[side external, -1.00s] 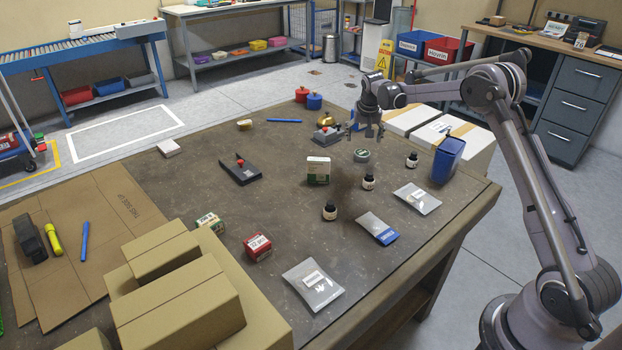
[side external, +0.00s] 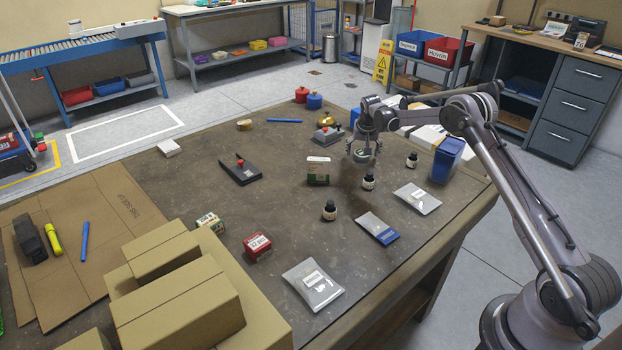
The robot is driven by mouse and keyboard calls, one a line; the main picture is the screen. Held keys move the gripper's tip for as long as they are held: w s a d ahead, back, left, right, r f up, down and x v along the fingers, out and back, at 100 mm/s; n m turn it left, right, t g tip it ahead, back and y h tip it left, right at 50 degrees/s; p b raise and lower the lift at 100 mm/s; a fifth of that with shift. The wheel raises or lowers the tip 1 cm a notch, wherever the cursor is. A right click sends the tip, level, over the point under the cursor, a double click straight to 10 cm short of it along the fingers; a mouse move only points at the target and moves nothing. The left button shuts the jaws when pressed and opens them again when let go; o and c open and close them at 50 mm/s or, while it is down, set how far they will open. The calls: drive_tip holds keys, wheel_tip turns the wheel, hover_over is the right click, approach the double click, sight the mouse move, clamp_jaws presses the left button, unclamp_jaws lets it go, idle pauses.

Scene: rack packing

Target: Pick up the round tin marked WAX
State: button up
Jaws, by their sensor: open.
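A small round grey-green tin (side external: 361,158) sits on the dark worktop, right of the middle; its marking is too small to read. My gripper (side external: 362,153) is open and points down right at the tin, its fingers partly covering it. The fingers appear to be on either side of the tin; I cannot tell whether they touch it.
A small carton (side external: 318,171) stands to the left of the tin. Dark bottles (side external: 368,181) stand in front and to the right (side external: 411,160). A grey device (side external: 328,134) lies behind left. A blue bin (side external: 447,160) stands at the right edge.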

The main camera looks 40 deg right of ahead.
drive_tip(key=c, duration=1.3)
